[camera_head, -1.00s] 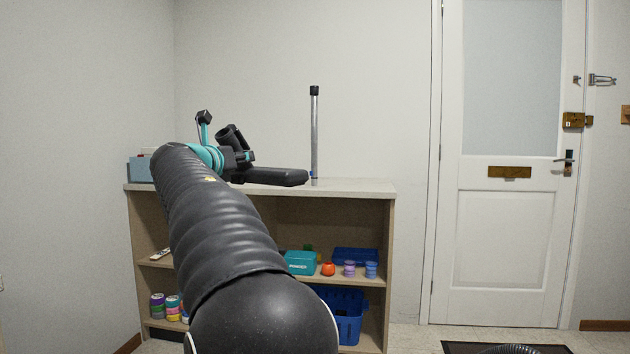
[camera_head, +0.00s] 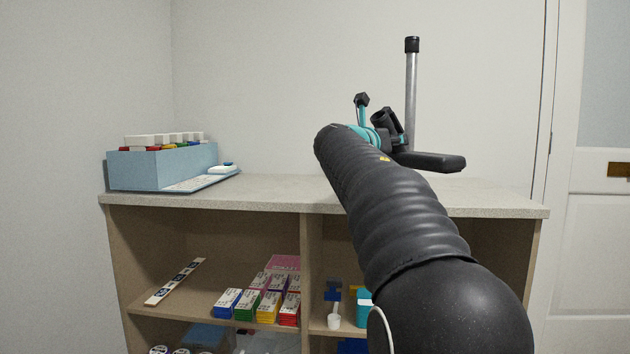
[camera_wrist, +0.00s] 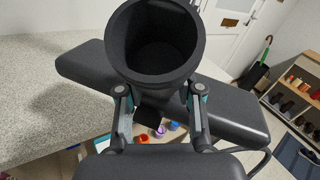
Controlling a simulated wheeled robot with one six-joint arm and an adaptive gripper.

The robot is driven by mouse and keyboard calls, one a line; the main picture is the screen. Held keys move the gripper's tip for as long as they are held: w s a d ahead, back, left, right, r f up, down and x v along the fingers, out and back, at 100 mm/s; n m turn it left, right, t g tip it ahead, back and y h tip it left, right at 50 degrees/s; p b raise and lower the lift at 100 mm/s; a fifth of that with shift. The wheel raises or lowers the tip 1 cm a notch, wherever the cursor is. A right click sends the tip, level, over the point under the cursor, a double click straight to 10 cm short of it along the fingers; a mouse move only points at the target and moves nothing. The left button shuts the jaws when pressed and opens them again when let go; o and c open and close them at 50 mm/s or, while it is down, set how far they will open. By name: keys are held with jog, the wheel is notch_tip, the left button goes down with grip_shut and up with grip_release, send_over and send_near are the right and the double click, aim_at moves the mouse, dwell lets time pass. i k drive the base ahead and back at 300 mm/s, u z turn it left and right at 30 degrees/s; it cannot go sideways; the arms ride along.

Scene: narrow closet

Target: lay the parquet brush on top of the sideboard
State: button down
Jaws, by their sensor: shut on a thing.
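The parquet brush is black, with a wide flat head (camera_head: 430,161) and a round open neck (camera_head: 388,125). In the wrist view its neck (camera_wrist: 152,55) points at the camera and its head (camera_wrist: 240,115) spreads to both sides. My gripper (camera_head: 372,132) is shut on the brush; its fingers also show in the wrist view (camera_wrist: 158,108). The sideboard has a pale speckled top (camera_head: 280,190), also at left in the wrist view (camera_wrist: 35,85). The brush is held at its front edge, partly over the top. The gap beneath it is hard to judge.
The middle is bare. Shelves below hold small boxes (camera_head: 263,298).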

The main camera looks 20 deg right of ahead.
aim_at(278, 187)
jog(key=u, duration=0.05)
jog(key=i, duration=1.1)
jog(key=u, duration=0.15)
